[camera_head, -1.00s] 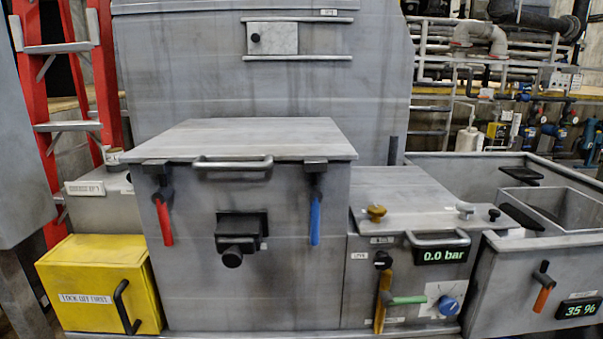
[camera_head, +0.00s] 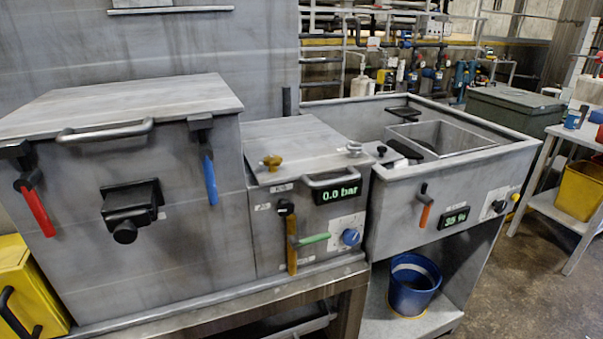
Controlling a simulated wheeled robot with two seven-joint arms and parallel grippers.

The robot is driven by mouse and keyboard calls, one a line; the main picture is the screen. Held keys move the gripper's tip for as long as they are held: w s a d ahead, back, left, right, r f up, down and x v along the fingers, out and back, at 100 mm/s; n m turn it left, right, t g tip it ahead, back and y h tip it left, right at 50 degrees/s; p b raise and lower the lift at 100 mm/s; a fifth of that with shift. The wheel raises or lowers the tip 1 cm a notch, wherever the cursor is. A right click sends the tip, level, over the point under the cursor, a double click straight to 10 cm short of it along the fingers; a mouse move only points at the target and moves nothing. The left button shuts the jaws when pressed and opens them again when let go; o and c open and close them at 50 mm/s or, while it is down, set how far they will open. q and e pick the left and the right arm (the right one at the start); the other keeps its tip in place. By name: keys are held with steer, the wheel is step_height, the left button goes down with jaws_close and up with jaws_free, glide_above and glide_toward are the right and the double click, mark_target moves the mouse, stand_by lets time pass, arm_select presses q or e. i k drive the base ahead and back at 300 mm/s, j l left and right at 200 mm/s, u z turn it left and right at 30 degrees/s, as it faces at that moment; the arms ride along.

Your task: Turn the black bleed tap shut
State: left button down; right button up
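Several black fittings show, and the labels are too small to tell which is the bleed tap. One small black knob (camera_head: 382,151) stands on the ledge left of the open basin. A black fitting (camera_head: 285,208) sits at the top of an upright yellow lever (camera_head: 292,245) on the middle unit's front. A black round knob (camera_head: 499,206) is on the basin unit's right front. The middle unit's display (camera_head: 338,192) reads 0.0 bar. Neither of my grippers is in view.
The large box (camera_head: 160,190) at left has red (camera_head: 38,210) and blue (camera_head: 210,180) levers. The basin unit (camera_head: 400,210) has an orange lever (camera_head: 425,213). A blue bucket (camera_head: 413,284) stands below it. A side table (camera_head: 560,195) is at right, with clear floor before it.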

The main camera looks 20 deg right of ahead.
mark_target(285, 207)
steer(key=k, duration=0.95)
steer(key=u, duration=0.05)
